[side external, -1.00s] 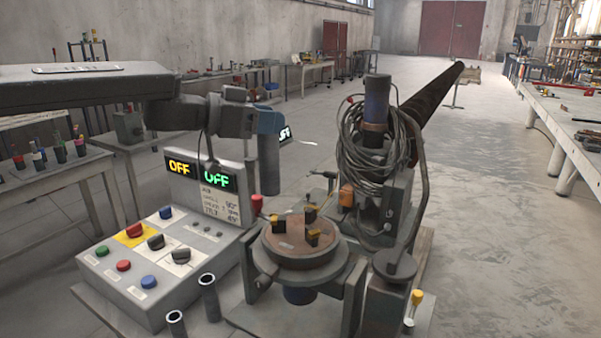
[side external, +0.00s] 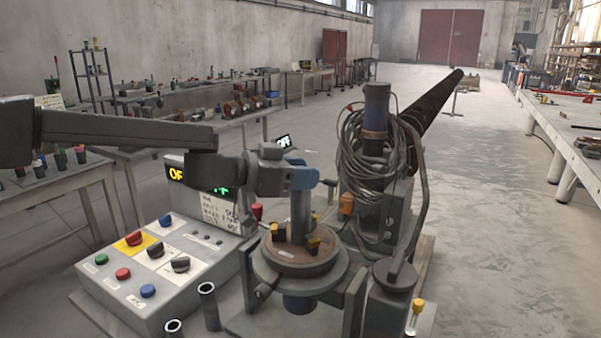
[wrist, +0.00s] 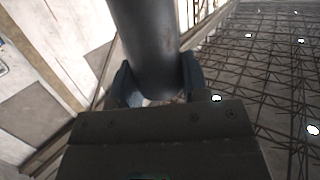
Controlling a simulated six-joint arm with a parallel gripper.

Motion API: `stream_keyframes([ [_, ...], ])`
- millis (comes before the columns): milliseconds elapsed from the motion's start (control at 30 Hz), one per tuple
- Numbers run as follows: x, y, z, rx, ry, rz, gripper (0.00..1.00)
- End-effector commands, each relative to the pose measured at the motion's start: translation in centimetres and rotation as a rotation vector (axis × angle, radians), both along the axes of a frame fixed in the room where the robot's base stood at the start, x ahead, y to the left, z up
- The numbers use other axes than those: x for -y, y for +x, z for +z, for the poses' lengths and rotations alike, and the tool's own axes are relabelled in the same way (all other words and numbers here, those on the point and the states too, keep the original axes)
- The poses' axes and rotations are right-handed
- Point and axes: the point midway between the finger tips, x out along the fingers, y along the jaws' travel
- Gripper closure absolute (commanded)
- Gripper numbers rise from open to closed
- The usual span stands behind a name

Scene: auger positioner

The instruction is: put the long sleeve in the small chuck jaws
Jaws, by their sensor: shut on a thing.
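The long sleeve is a dark grey cylinder that stands upright in the side view (side external: 302,217) and fills the upper middle of the wrist view (wrist: 148,40). My gripper (side external: 300,180) is shut on its upper part; in the wrist view both fingers (wrist: 155,85) hug its sides. The sleeve's lower end is among these jaws, close to the chuck face. I cannot tell whether it touches the face or the jaws. A front jaw (side external: 313,244) stands near its foot.
A control box (side external: 150,265) with coloured buttons and lit displays stands left of the chuck. Two open-topped tubes (side external: 207,303) stand in front of it. A cable-wrapped post (side external: 375,150) rises behind right, and a dark canister (side external: 390,290) stands front right.

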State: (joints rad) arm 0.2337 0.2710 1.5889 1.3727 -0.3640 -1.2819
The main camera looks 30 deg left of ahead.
Motion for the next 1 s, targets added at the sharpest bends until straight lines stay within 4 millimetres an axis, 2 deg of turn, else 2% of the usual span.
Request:
stream_keyframes([
  [333,0.00,0.01,-0.06,0.002,-0.004,-0.001,1.00],
  [367,0.00,0.01,-0.27,-0.001,-0.002,-0.001,0.56],
  [600,0.00,0.00,-0.24,-0.001,-0.001,-0.001,0.33],
  [933,-0.04,-0.06,0.17,0.002,0.000,0.000,0.33],
  [1000,-0.57,-0.76,0.36,0.002,0.000,0.001,0.33],
])
